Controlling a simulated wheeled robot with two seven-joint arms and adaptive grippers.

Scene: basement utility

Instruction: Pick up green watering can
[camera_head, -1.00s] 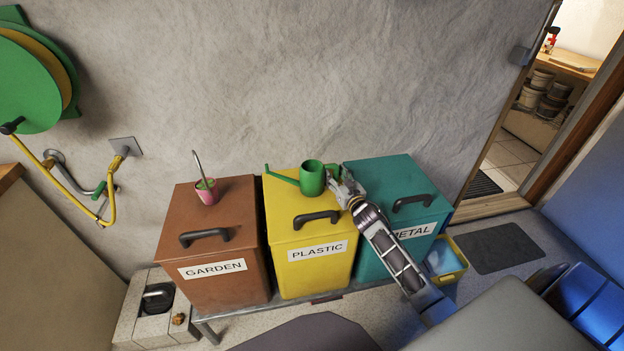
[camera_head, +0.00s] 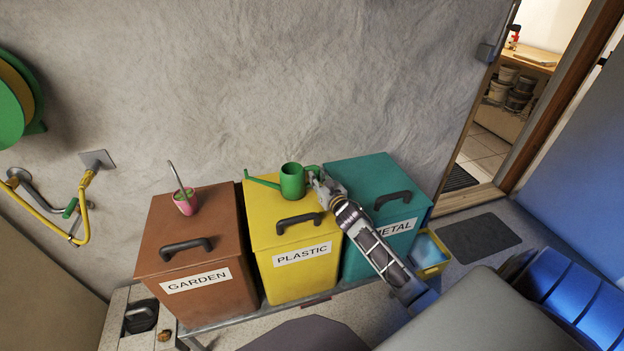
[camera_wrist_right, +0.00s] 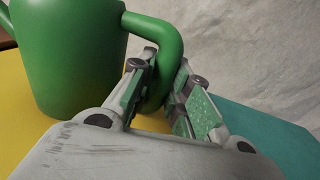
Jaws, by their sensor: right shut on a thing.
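The green watering can (camera_head: 291,182) is upright over the back of the yellow PLASTIC bin lid, its spout pointing left and its handle to the right. I cannot tell whether its base touches the lid. My right gripper (camera_head: 318,180) is at the can's right side, shut on its handle. In the right wrist view the two fingers (camera_wrist_right: 163,95) lie on either side of the green handle (camera_wrist_right: 158,38), with the can's body (camera_wrist_right: 72,60) to the left. My left gripper is not in view.
The yellow bin (camera_head: 300,262) stands between the brown GARDEN bin (camera_head: 195,248) and the teal METAL bin (camera_head: 368,170). A pink pot (camera_head: 186,205) stands on the brown lid. The wall is close behind. A yellow tub (camera_head: 432,262) stands at right.

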